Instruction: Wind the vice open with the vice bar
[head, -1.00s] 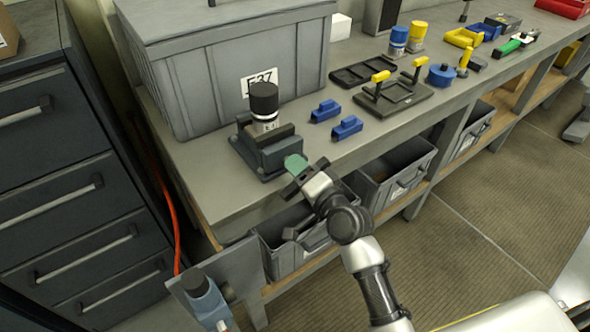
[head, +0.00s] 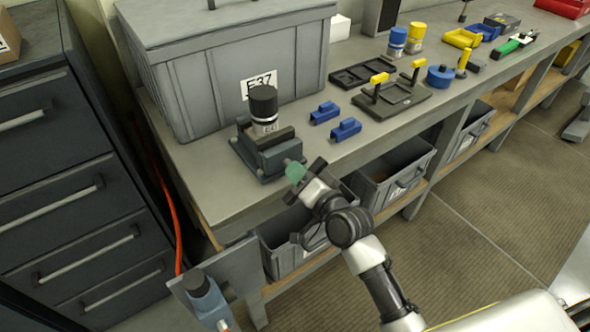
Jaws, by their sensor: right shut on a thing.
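The vice (head: 259,160) is dark blue-grey and sits near the front edge of the bench, with a black-capped cylinder (head: 264,105) with a pale label held upright in it. A green piece (head: 294,172), which I take for the vice bar, shows at the vice's front right. My right gripper (head: 302,182) is shut on it, just in front of the bench edge. The fingers hide part of the bar, and I cannot see clearly how it joins the vice. My left gripper is not in view.
A large grey bin (head: 215,75) labelled E37 stands behind the vice. Two blue blocks (head: 325,112) lie to its right, then a dark plate (head: 393,98) with yellow-topped handles. Grey bins (head: 393,172) sit on the shelf below. Dark drawers (head: 60,190) stand at left.

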